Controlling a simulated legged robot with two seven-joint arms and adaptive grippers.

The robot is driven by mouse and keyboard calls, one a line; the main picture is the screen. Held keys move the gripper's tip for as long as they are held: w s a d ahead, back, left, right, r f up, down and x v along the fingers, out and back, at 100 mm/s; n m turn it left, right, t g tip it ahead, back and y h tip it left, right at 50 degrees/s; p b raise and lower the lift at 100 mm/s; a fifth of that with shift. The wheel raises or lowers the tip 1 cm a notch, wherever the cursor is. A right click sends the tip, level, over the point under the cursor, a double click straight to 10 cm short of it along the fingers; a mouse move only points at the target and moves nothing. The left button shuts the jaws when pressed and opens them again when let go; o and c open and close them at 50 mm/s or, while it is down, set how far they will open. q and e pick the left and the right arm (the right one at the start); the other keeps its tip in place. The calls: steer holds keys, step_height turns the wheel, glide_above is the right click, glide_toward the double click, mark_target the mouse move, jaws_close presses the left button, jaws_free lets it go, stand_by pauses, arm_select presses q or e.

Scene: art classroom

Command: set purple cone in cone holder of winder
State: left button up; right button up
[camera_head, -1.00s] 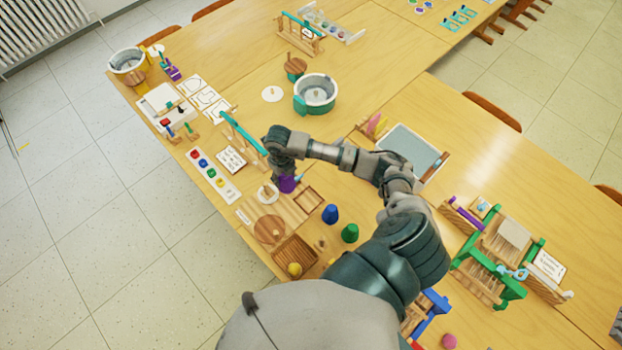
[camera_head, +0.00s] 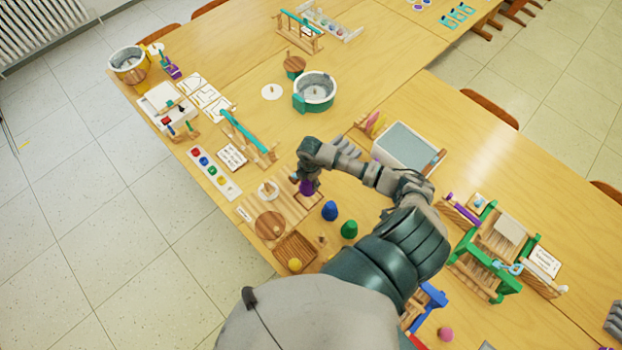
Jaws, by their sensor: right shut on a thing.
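My right gripper (camera_head: 308,177) points down over the wooden winder board (camera_head: 288,207) and is shut on the purple cone (camera_head: 306,188). The cone is partly hidden by the fingers. It is at the right part of the board, over or beside a square wooden recess; I cannot tell whether it touches. My left gripper is not in view.
A blue cone (camera_head: 330,211) and a green cone (camera_head: 349,229) stand right of the board. A wooden tray with a yellow item (camera_head: 295,265) lies at the table's front edge. A teal-barred wooden stand (camera_head: 247,138) is behind the board.

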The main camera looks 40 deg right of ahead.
steer(key=f+b, duration=0.3)
steer(key=shift+a+f, duration=0.2)
steer(key=shift+f, duration=0.05)
steer(key=shift+d+f, duration=0.1)
steer(key=shift+d, duration=0.25)
steer(key=shift+d+p, duration=0.15)
steer(key=shift+p, duration=0.15)
steer(key=shift+a, duration=0.35)
steer(key=shift+d+f, duration=0.1)
steer(key=shift+d, duration=0.2)
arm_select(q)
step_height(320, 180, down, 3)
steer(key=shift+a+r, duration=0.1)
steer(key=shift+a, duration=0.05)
arm_select(e)
steer(key=shift+d, duration=0.15)
